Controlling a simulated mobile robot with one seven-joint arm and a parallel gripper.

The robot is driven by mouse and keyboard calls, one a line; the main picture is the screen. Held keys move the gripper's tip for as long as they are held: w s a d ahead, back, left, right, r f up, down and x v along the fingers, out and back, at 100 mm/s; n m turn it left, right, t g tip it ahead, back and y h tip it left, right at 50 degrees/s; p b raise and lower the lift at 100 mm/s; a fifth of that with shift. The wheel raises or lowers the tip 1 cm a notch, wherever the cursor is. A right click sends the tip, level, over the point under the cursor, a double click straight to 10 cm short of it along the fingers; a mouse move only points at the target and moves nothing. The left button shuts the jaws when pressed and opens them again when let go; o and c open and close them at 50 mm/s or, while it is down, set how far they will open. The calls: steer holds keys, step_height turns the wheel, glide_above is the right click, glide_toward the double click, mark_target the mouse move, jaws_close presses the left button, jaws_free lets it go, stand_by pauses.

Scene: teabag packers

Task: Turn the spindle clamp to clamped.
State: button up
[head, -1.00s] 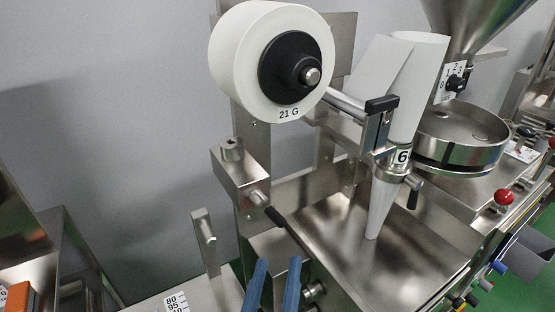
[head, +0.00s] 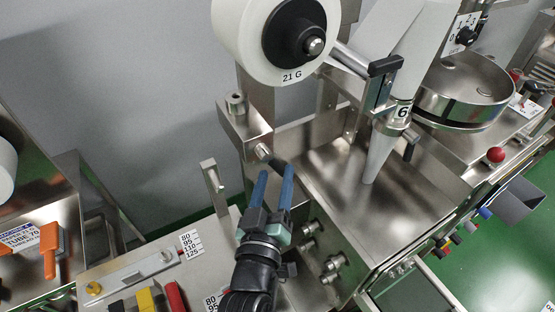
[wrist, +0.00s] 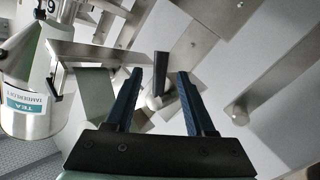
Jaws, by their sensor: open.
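A short lever with a black handle (head: 277,162) sits on a round metal pivot on the side of a steel block (head: 243,130); I take it to be the spindle clamp, though no label shows. The block is below the white paper roll marked 21 G (head: 240,40). My gripper (head: 275,173) is open, its two blue fingers pointing up at the lever. In the wrist view the black handle (wrist: 161,65) stands between the lines of the two fingers (wrist: 159,74), with the pale pivot below it. I cannot tell whether a finger touches it.
A steel post with a peg (head: 212,178) stands left of my gripper. The steel cabinet with the forming tube marked 6 (head: 402,112) is on the right. Below left are a number scale (head: 191,245) and an orange-handled tool (head: 48,250).

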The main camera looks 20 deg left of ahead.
mark_target(277, 171)
steer(key=shift+x, duration=1.75)
steer(key=shift+c, duration=0.3)
jaws_close()
